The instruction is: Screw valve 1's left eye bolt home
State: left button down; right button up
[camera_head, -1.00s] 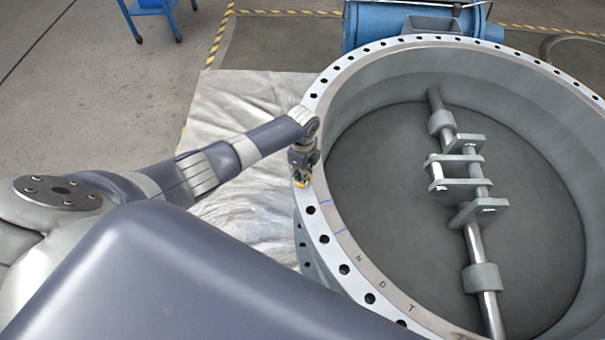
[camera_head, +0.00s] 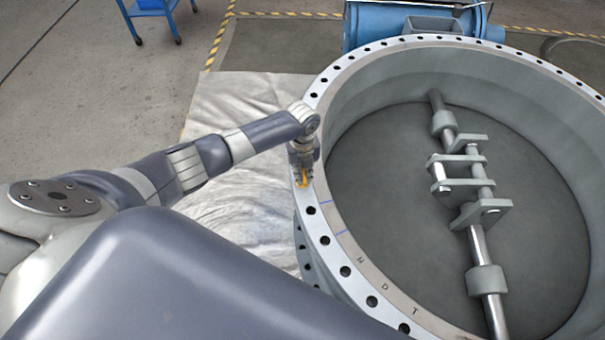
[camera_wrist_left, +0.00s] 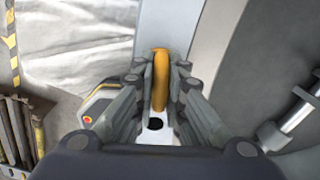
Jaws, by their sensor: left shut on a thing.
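Valve 1 (camera_head: 318,215) is a large grey ring with a flange full of bolt holes. My left gripper (camera_head: 303,180) is over the left part of the flange, pointing down. It is shut on a yellow eye bolt, which shows as a small yellow patch in the head view. In the left wrist view the eye bolt (camera_wrist_left: 160,80) stands between the two fingers (camera_wrist_left: 160,90) above the flange. Its lower end and thread are hidden, so I cannot tell how deep it sits. A dark bolt hole (camera_wrist_left: 155,124) shows near it. My right gripper is not in view.
A blue actuator (camera_head: 375,25) sits behind the ring. The shaft with brackets (camera_head: 470,200) crosses the disc inside. A pale sheet (camera_head: 235,110) lies on the floor left of the valve. A blue trolley (camera_head: 150,10) stands far back, near yellow-black floor tape.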

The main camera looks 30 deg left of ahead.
pick_arm(q)
jog(key=shift+m, duration=0.4)
jog(key=c, duration=1.7)
grip_release()
jog(key=shift+o, duration=0.2)
notch_tip(320, 180, up, 12)
jog(key=shift+r, duration=0.1)
